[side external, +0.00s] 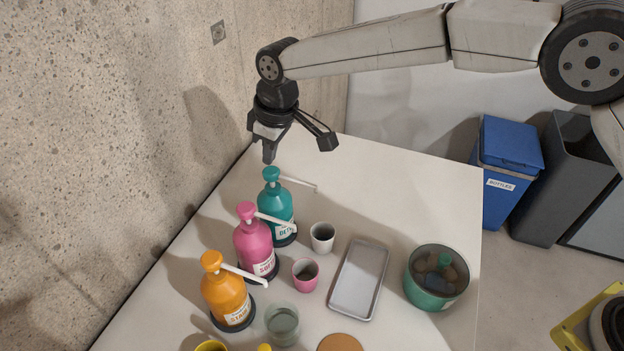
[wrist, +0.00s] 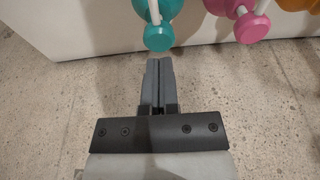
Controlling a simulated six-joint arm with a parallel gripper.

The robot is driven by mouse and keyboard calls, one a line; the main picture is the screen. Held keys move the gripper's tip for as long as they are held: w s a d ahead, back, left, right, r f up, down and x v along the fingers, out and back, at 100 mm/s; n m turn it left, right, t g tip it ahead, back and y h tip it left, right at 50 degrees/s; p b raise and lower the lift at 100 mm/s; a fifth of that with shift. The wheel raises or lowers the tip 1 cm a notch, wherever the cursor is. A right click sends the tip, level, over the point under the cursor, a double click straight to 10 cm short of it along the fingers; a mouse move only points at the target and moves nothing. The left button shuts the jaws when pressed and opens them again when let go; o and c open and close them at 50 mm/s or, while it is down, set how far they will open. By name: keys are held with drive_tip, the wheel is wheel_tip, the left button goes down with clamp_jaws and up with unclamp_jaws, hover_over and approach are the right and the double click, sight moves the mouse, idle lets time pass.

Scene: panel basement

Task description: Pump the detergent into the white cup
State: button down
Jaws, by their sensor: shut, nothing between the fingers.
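The teal detergent bottle (side external: 275,207) stands upright on the table, near the wall. Its round pump head (side external: 271,173) is up, and its white spout points right. The white cup (side external: 322,238) stands upright to the right of the bottle, below the spout's end in the picture; its inside is dark and I cannot tell what it holds. My gripper (side external: 268,158) points down, shut and empty, just above the pump head. In the wrist view, my closed fingertips (wrist: 158,62) are just short of the teal pump head (wrist: 158,38). I cannot tell whether they touch.
A pink bottle (side external: 254,243) and an orange bottle (side external: 226,294) stand in line nearer the camera. A pink cup (side external: 305,275), a glass (side external: 283,324), a grey tray (side external: 346,307) and a green pot (side external: 430,294) share the table. The concrete wall (side external: 120,130) is close on the left.

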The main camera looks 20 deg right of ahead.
drive_tip(key=shift+r, duration=3)
drive_tip(key=s+d+f+m, duration=0.2)
drive_tip(key=s+d, duration=0.1)
drive_tip(key=d, duration=0.7)
drive_tip(key=s+d+f+m, duration=0.2)
drive_tip(key=s+d+m, duration=0.1)
drive_tip(key=d, duration=0.8)
drive_tip(key=s+d+f+m, duration=0.2)
drive_tip(key=s+d+f, duration=0.1)
drive_tip(key=s+d, duration=0.3)
drive_tip(key=s+d+f+m+t+h, duration=0.1)
drive_tip(key=s+d+f+m, duration=0.1)
drive_tip(key=s+d, duration=0.4)
drive_tip(key=s+f, duration=0.1)
drive_tip(key=s, duration=0.4)
drive_tip(key=shift+d+f+h, duration=0.15)
drive_tip(key=shift+d+h, duration=0.15)
drive_tip(key=shift+d, duration=0.1)
